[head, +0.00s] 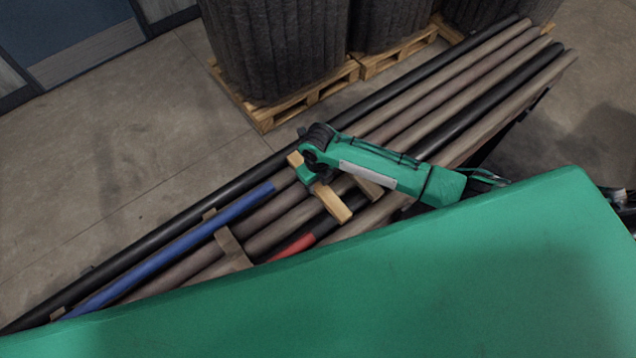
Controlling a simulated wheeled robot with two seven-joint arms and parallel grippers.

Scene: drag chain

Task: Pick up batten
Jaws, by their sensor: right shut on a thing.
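A light wooden batten (336,205) lies slantwise across the long pipes in the middle of the head view. My right gripper (317,183) comes in from the right and is shut on the batten near its middle. Both batten ends stick out past the fingers. Whether the batten touches the pipes or is lifted off them I cannot tell. My left gripper is not in view.
Several long pipes (452,78), dark and brownish, lie side by side. One has a blue section (170,254), one a red section (292,247). Other wooden pieces (232,247) lie across the stack. Large black rolls (278,45) stand on wooden pallets (285,107) behind. Floor at left is clear.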

